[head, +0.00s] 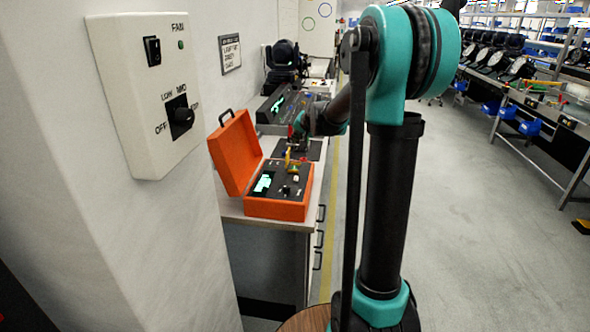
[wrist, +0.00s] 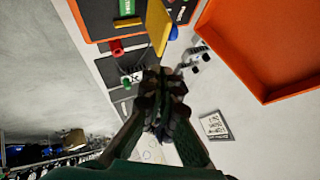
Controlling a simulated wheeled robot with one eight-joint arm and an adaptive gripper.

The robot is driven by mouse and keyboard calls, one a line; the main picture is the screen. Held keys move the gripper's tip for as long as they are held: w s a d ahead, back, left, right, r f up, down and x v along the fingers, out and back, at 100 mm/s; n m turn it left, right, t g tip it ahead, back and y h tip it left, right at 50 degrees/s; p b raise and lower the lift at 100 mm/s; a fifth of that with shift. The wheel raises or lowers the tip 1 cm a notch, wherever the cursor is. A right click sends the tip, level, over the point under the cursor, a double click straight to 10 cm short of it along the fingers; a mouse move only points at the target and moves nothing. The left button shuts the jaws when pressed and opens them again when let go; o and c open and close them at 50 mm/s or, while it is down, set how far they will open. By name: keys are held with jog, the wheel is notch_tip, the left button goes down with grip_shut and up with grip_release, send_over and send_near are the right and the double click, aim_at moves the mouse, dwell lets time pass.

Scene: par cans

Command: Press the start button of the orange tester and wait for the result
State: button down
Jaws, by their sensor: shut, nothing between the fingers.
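The orange tester (head: 278,209) stands on a bench in the head view with its lid (head: 236,150) open. Its dark panel carries a lit green screen (head: 264,182) and small dark controls. I cannot tell which one is the start button. In the wrist view the orange lid (wrist: 228,55) is at upper right and part of the panel at the top. My gripper (wrist: 167,85) is shut and empty. In the head view it is small, near the tester's far edge, above the bench; the gap between them is unclear. A yellow upright piece (wrist: 156,28) shows near the fingertips.
A white wall box (head: 150,95) with switches is at the left. A dark console (head: 285,103) and black lamp gear (head: 287,60) stand farther along the bench. A red piece (wrist: 117,47) lies near my gripper.

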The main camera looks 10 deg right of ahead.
aim_at(295, 168)
jog(key=shift+f, duration=4.4)
jog(key=shift+f, duration=0.2)
jog(key=shift+f, duration=0.2)
jog(key=shift+f, duration=0.35)
jog(key=shift+r, duration=0.75)
jog(key=shift+r, duration=0.1)
jog(key=shift+r, duration=2.4)
